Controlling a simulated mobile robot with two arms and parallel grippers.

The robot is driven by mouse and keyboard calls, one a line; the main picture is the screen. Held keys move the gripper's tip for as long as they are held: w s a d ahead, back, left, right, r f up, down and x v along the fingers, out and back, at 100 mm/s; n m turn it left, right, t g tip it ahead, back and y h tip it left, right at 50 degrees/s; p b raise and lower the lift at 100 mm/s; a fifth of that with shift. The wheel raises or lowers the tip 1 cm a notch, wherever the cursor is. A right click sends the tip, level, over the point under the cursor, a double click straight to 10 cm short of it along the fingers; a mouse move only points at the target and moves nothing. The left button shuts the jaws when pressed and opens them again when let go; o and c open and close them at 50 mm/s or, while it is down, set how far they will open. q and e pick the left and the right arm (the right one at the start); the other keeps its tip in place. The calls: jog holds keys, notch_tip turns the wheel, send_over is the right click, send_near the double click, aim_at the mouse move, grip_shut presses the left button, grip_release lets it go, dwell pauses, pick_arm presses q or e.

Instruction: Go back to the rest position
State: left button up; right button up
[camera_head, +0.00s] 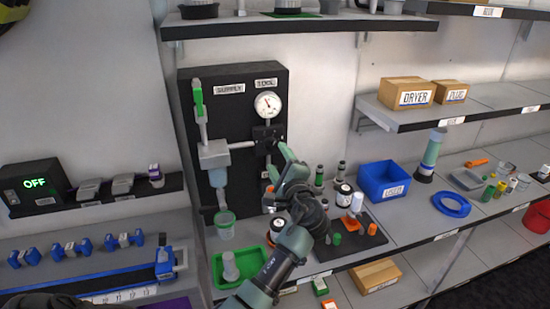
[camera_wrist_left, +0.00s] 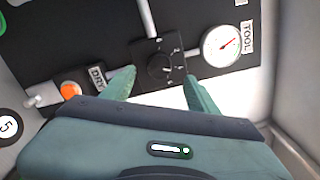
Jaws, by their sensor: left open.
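My left gripper (camera_head: 279,160) is raised in front of the black panel (camera_head: 235,78), low on its right side. In the left wrist view its two green fingers (camera_wrist_left: 158,84) are apart with nothing between them. A black selector knob (camera_wrist_left: 160,66) on the panel lies just beyond the fingertips, and the fingers appear clear of it. The gauge (camera_head: 267,104) with the TOOL label sits above the gripper; it also shows in the left wrist view (camera_wrist_left: 222,43). My right gripper is not in view.
A green tray (camera_head: 213,272), a dark mat (camera_head: 345,248) with small parts and a blue bin (camera_head: 376,182) are on the bench around my left arm. A shelf (camera_head: 392,113) with cardboard boxes is at the right. An orange button (camera_wrist_left: 70,90) is on the panel.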

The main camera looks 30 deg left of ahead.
pick_arm(q)
jog(key=shift+v, duration=0.8)
